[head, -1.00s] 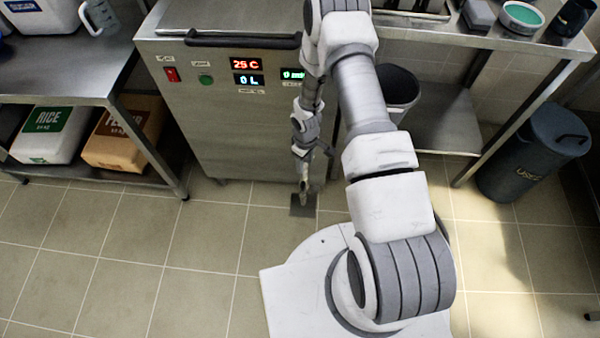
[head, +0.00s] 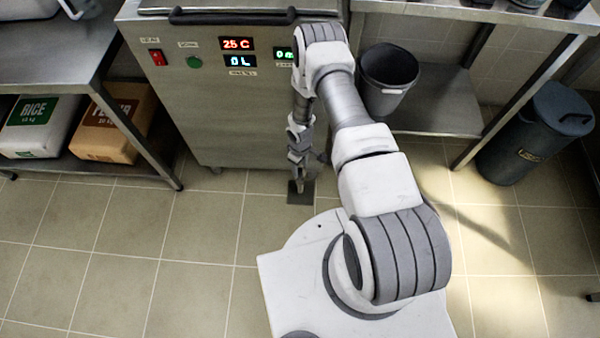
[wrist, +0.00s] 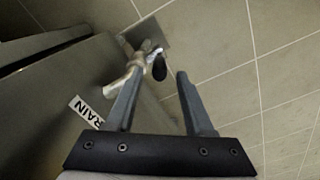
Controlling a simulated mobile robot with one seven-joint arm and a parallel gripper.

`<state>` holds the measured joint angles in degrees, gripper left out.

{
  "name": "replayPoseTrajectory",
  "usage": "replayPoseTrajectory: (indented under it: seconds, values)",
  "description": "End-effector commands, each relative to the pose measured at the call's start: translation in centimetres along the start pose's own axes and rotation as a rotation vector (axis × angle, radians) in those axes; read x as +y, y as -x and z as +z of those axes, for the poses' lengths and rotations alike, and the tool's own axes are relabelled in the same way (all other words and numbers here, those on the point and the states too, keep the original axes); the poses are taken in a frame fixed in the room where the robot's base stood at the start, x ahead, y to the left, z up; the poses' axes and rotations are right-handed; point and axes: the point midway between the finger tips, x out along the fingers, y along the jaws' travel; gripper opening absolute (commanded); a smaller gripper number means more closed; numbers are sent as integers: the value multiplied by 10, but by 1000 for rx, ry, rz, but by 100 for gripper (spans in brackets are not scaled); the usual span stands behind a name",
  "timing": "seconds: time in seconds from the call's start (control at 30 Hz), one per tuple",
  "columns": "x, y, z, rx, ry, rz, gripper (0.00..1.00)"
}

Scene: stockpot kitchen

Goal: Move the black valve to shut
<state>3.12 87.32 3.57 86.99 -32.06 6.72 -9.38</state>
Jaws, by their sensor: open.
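The black valve handle (wrist: 159,68) shows in the wrist view on a pale metal drain tap (wrist: 130,78) that sticks out from the steel unit's side. My gripper (wrist: 160,79) is open. The handle appears between its two fingertips in the picture, nearer the left one; I cannot tell whether anything touches. The left finger overlaps part of the tap. In the head view my gripper (head: 301,180) is low at the front of the steel unit (head: 225,115), and my arm hides the valve.
A dark square plate (wrist: 148,36) lies in the tiled floor beyond the tap. A grey bucket (head: 387,85) stands right of the unit, and a lidded dark bin (head: 535,135) farther right. The front floor is clear.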

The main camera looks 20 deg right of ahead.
Motion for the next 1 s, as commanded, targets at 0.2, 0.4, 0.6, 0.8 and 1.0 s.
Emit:
replayPoseTrajectory:
  seconds: [0.2, 0.4, 0.6, 0.8, 1.0]
  values:
    - [0, -32, 0, 0, -1, 0, 53]
    - [0, -40, 0, 0, -2, 0, 53]
    - [0, -39, 0, 0, -1, 0, 53]
    - [0, -39, 0, 0, -1, 0, 20]
    - [0, -39, 0, 0, -1, 0, 0]
